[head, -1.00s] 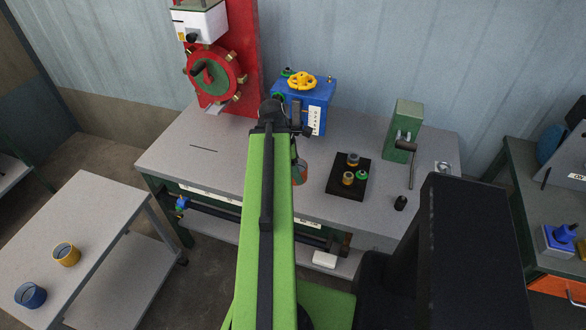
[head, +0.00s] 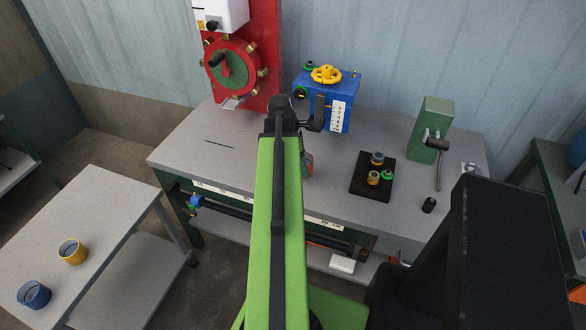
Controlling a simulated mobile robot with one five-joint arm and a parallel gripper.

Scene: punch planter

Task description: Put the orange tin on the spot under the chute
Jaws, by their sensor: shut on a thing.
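The orange tin (head: 307,168) shows as a small orange and grey patch just right of my green arm, over the grey bench (head: 230,165). My arm hides most of it. My gripper (head: 306,156) is mostly hidden at the end of the arm and is shut on the tin. The height of the tin above the bench is unclear. A red panel (head: 263,35) with a red and green wheel (head: 231,66) stands at the back left of the bench. A small metal chute (head: 231,102) juts out below the wheel. The spot under it is not clearly visible.
A blue box (head: 340,115) with a yellow handwheel (head: 326,74) stands behind my wrist. A black tray (head: 371,190) with small parts and a green lever press (head: 430,125) stand to the right. The bench left of my arm is clear, apart from a dark slit.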

